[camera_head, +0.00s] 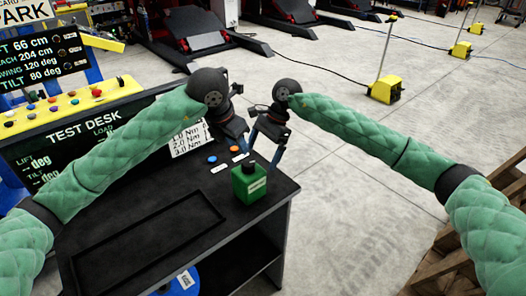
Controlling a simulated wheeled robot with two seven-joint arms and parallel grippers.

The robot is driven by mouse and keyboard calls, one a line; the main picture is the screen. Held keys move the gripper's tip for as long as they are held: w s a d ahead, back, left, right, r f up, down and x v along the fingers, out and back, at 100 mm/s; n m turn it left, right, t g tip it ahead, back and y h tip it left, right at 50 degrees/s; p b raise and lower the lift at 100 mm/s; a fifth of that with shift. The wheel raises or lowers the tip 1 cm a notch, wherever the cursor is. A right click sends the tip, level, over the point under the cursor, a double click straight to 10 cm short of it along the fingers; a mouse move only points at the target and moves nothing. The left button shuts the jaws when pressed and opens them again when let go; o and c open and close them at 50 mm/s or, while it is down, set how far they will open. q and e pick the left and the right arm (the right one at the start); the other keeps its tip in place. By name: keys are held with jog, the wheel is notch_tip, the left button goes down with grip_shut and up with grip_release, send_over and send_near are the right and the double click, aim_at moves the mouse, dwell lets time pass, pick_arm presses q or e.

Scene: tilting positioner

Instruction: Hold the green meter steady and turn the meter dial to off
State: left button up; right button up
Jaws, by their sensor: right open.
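The green meter (249,184) stands upright on the right part of the black desk top, near its right edge. It has a dark round dial (249,169) on top and a pale label on its front. My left gripper (243,150) is above and behind the meter, apart from it in the picture. Its fingers are too small and dark to tell open from shut. My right gripper (265,154) is open, pointing down just behind and above the meter, close beside the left gripper. Neither gripper visibly holds the meter.
The desk (215,245) has a shallow recessed tray (150,240) at front left. Coloured buttons (211,160) and a white torque card (188,138) are behind the meter. A TEST DESK screen (85,135) stands at left. A wooden pallet (440,270) is on the floor at right.

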jog(key=shift+n+h, duration=0.4)
jog(key=shift+x, duration=3.85)
jog(key=c, duration=1.3)
pick_arm(q)
jog(key=o, duration=0.3)
jog(key=shift+o, duration=1)
jog(key=shift+f, duration=0.15)
jog(key=s+d+f+m+g+h, duration=0.2)
jog(key=s+f+m+h, duration=0.1)
jog(key=f, duration=0.1)
jog(key=n+t+h, duration=0.2)
jog(key=t+h, duration=0.6)
jog(key=t, duration=0.2)
send_near(243, 169)
jog(key=shift+x, duration=5.2)
